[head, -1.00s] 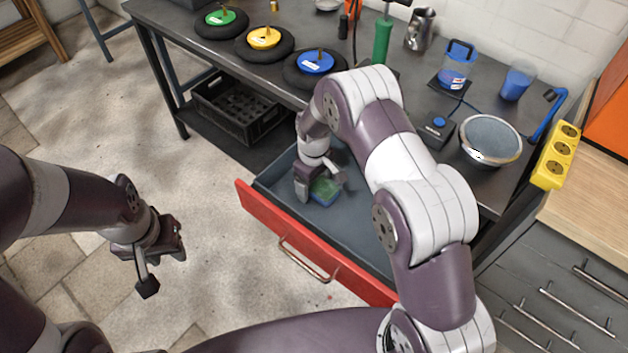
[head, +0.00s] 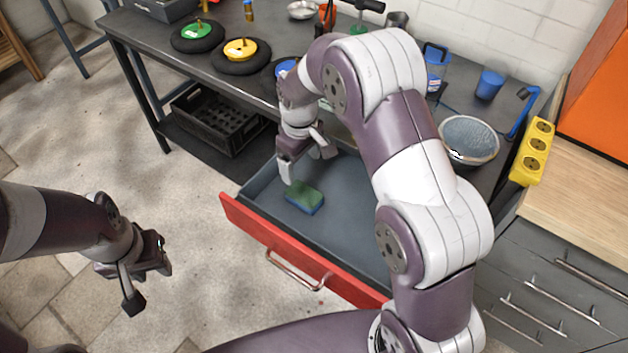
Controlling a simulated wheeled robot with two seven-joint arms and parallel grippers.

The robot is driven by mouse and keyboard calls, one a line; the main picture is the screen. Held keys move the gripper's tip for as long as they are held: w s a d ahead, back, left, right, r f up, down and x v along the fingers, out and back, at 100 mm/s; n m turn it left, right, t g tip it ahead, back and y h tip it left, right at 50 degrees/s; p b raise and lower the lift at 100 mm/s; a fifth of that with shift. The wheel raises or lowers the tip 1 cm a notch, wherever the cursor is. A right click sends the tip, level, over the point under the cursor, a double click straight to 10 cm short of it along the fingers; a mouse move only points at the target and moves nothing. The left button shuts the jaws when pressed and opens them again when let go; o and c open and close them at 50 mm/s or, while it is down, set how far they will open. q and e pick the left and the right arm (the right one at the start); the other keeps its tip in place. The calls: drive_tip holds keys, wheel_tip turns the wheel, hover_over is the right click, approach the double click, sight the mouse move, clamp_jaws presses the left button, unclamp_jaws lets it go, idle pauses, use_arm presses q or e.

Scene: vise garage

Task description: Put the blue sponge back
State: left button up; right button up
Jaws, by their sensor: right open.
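The sponge (head: 305,198) is blue with a green top. It lies flat in the open drawer (head: 352,222), near the drawer's left end. My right gripper (head: 308,168) is open and empty just above and behind the sponge, apart from it. My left gripper (head: 143,284) hangs over the floor at the left, away from the drawer; its fingers look apart, with nothing between them.
The drawer has a red front (head: 300,258) and sticks out from under the dark workbench (head: 222,78). My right arm hides part of the bench. A bowl (head: 468,140), a blue cup (head: 489,84) and round weights (head: 241,52) stand on it. A black crate (head: 218,118) sits below.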

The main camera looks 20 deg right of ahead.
drive_tip(key=s+d+r+m, duration=0.1)
drive_tip(key=s+m, duration=0.1)
drive_tip(key=s, duration=0.4)
drive_tip(key=s+d+r+m, duration=0.2)
drive_tip(key=s, duration=0.4)
drive_tip(key=s+d+r+m+t, duration=0.1)
drive_tip(key=s+m, duration=0.1)
drive_tip(key=s, duration=0.5)
drive_tip(key=shift+d+r+m, duration=0.3)
drive_tip(key=shift+d+r, duration=0.05)
